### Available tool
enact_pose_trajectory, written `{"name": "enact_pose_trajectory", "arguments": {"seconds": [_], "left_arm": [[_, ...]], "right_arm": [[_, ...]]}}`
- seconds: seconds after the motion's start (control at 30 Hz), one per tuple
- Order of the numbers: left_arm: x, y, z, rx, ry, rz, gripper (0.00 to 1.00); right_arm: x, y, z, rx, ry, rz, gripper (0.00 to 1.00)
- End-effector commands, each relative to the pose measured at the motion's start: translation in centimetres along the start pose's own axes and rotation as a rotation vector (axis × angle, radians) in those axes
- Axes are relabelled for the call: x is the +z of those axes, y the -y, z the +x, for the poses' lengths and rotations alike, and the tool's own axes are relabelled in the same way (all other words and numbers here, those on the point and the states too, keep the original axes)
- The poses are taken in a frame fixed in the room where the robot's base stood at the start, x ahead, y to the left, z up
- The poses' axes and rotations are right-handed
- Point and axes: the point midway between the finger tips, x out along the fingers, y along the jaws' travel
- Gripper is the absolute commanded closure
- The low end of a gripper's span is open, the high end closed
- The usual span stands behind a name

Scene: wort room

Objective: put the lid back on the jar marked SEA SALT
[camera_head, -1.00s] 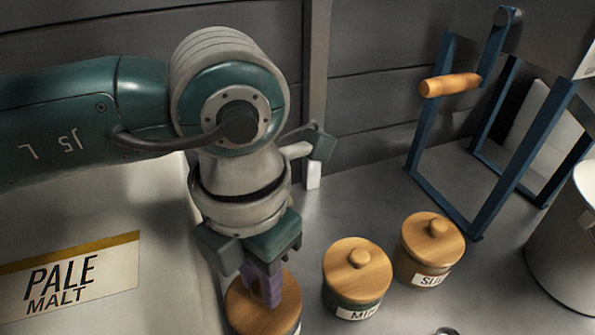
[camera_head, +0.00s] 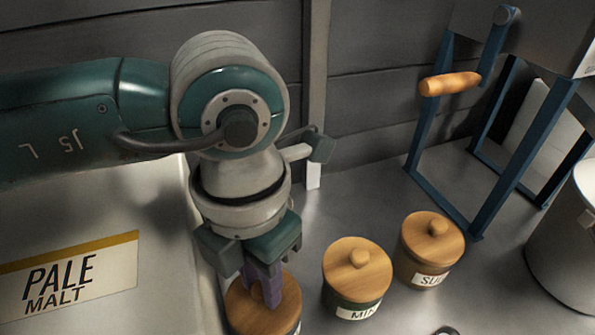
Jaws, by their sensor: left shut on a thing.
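My left gripper (camera_head: 262,285) points down at the bottom of the head view. Its purple fingers are shut on the knob of a round wooden lid (camera_head: 288,306). The lid sits at or just over the top of a jar (camera_head: 297,330), of which only a sliver shows at the bottom edge. I cannot read that jar's label, and I cannot tell whether the lid rests fully on it. No SEA SALT marking is readable. My right gripper is out of view.
To the right stand two lidded jars, one labelled "MIN..." (camera_head: 357,285) and one labelled "SUL..." (camera_head: 428,250). A blue-framed mill with a wooden crank handle (camera_head: 450,84) stands behind. A metal pot (camera_head: 565,245) is at far right. A PALE MALT container (camera_head: 150,215) fills the left.

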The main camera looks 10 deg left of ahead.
Motion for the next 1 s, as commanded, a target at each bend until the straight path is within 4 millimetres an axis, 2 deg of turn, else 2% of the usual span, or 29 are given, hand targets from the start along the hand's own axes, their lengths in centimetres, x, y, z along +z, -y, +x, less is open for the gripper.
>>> {"name": "enact_pose_trajectory", "arguments": {"seconds": [0.07,0.1,0.37,0.4,0.57,0.83,1.0], "left_arm": [[-0.01,0.01,0.00,0.000,0.000,0.000,1.00],[-0.01,0.01,0.00,0.000,0.000,0.000,0.70],[-0.01,0.02,0.01,0.000,0.000,0.000,0.40],[-0.01,0.02,0.00,0.000,0.000,0.000,0.38],[-0.01,0.02,0.01,0.000,0.000,0.000,0.38],[-0.01,0.02,0.01,0.000,0.000,0.000,0.08],[-0.01,0.02,0.01,0.000,0.000,0.000,0.08]], "right_arm": [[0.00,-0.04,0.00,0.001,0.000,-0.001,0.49],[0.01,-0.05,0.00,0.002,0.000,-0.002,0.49],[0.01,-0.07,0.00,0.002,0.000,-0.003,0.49],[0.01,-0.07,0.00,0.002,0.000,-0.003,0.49],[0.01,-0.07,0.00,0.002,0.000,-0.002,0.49],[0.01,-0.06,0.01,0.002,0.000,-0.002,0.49],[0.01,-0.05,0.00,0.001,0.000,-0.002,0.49]]}}
